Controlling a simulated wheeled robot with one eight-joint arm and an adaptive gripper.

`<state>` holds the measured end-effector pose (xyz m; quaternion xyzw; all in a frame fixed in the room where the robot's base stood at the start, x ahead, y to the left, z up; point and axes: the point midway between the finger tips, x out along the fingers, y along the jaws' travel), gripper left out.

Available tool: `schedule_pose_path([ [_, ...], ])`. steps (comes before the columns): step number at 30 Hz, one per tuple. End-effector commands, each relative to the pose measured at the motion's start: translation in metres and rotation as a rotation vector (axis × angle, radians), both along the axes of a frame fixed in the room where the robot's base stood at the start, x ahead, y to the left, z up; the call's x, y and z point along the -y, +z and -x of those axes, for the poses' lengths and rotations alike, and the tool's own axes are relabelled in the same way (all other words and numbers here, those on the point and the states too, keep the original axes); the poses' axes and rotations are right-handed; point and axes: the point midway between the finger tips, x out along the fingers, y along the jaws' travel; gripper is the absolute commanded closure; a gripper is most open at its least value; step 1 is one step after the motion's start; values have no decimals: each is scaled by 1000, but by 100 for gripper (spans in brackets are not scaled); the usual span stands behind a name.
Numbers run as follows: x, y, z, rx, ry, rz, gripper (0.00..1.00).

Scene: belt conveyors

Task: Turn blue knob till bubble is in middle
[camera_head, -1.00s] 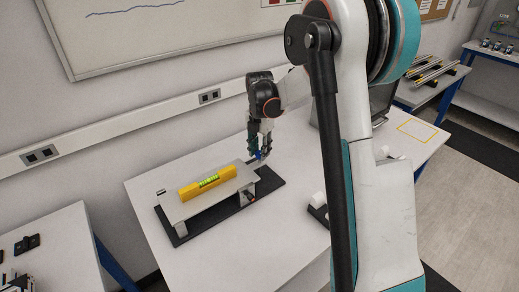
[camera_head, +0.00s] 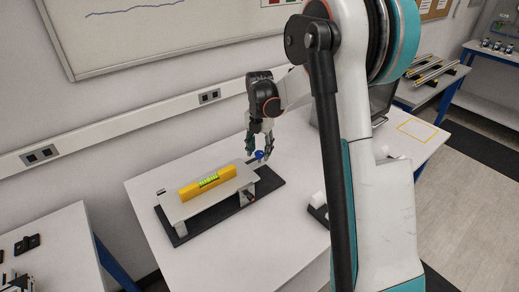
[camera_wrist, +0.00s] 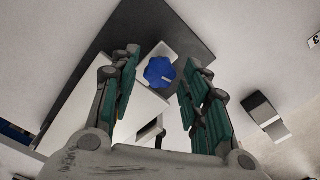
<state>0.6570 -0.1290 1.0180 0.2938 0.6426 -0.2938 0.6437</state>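The blue knob (camera_head: 260,155) stands at the right end of a raised grey plate. In the wrist view the knob (camera_wrist: 160,71) lies between and just beyond the fingertips. A yellow spirit level (camera_head: 190,192) with a green vial (camera_head: 209,182) lies along the plate (camera_head: 178,213); the bubble is too small to place. My gripper (camera_head: 260,148) points down over the knob. In the wrist view my gripper (camera_wrist: 158,72) has its teal-padded fingers spread, with a gap on both sides of the knob.
The plate sits over a black base (camera_head: 268,183) on a white table (camera_head: 275,235). White wall (camera_head: 140,95) lies behind the table. A small white item (camera_head: 318,200) stands right of the base, partly behind my arm. The table front is clear.

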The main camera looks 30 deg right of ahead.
Motion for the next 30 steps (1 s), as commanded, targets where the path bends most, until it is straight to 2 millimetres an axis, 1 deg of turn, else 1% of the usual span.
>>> schedule_pose_path([
  [9, 0, 0, 0, -1, 0, 0, 51],
  [13, 0, 8, 1, -1, 0, 0, 51],
  [17, 0, 28, 1, -1, 0, 0, 51],
  [24, 0, 77, 1, -1, 0, 0, 51],
  [27, 0, 94, 1, -1, 0, 0, 51],
  [30, 0, 107, 0, -1, 0, 0, 51],
])
